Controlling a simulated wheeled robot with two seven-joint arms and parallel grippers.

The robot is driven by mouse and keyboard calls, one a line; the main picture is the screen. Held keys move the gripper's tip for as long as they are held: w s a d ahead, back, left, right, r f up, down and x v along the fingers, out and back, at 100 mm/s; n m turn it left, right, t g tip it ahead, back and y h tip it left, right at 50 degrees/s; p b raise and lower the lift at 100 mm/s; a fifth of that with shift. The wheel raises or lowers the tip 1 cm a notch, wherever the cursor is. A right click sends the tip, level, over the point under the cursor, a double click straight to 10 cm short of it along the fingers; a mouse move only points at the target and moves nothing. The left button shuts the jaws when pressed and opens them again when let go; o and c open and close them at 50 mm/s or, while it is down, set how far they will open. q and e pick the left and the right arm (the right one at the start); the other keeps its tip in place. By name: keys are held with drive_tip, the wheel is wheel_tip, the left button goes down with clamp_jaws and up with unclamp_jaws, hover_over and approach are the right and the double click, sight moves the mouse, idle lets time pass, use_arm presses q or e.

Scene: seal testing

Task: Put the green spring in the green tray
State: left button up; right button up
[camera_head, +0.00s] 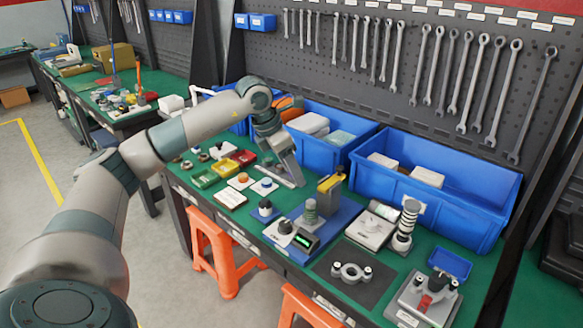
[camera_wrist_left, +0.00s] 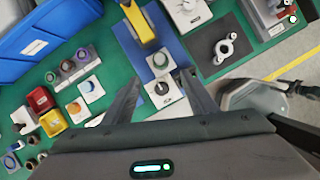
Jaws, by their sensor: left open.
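The small green tray (camera_head: 205,178) lies at the left of the table, beside a yellow and a red tray. I cannot make it out surely in the wrist view. My left gripper (camera_head: 291,178) is open and empty, above the table between the trays and the spring. Its spread fingers also show in the wrist view (camera_wrist_left: 158,82).
Large blue bins (camera_head: 435,205) line the back of the table. Button blocks (camera_head: 264,187) stand between the trays and the blue base.

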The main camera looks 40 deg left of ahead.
use_arm(q)
drive_tip(key=p, duration=0.2)
hover_over(309, 202)
drive_tip(key=s+a, duration=0.1)
drive_tip(key=s, duration=0.1)
wheel_tip(309, 202, down, 8)
drive_tip(key=p+x, duration=0.2)
drive_tip(key=x, duration=0.5)
drive_tip(key=shift+s, duration=0.1)
drive_tip(key=shift+w+f+p, duration=0.2)
drive_tip(key=shift+f+p, duration=0.1)
drive_tip(key=shift+f, duration=0.2)
use_arm(e)
drive_tip(key=s+d+r+g, duration=0.1)
drive_tip(key=s+d+r, duration=0.1)
drive_tip(key=s, duration=0.4)
drive_tip(key=shift+d+r+g+h, duration=0.3)
drive_tip(key=shift+r+g, duration=0.1)
drive_tip(key=shift+r, duration=0.2)
drive_tip(key=shift+a, duration=0.1)
use_arm(q)
drive_tip(key=c, duration=1.2)
use_arm(e)
drive_tip(key=shift+a, duration=0.1)
